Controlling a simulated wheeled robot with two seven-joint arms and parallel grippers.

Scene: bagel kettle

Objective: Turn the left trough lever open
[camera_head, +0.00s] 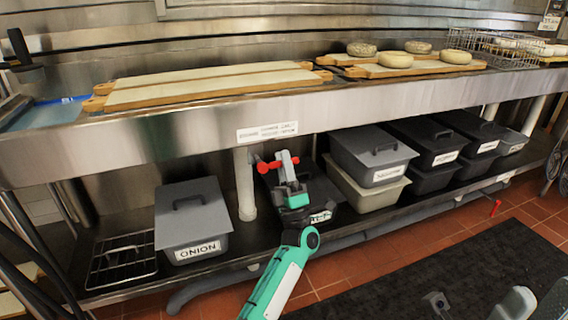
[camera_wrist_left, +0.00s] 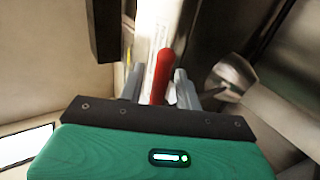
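The red lever (camera_head: 264,165) sits under the steel trough (camera_head: 180,125), beside the white drain pipe (camera_head: 245,185). A second red tip shows just right of the gripper fingers. My left gripper (camera_head: 287,170) reaches up to the lever from below, partly covering it. In the left wrist view the red lever handle (camera_wrist_left: 161,76) stands upright between the two grey fingers of my left gripper (camera_wrist_left: 156,88), with a gap on each side. The fingers are open around it. At the bottom right of the head view, grey parts (camera_head: 437,304) look like my right arm; its gripper state is unclear.
Under the trough, a shelf holds a grey ONION bin (camera_head: 194,220), a wire rack (camera_head: 121,260), a black bin (camera_head: 318,208) and several lidded bins to the right. Long boards (camera_head: 205,86) and round bagels (camera_head: 395,60) lie on top. A dark mat (camera_head: 450,275) covers the tiled floor.

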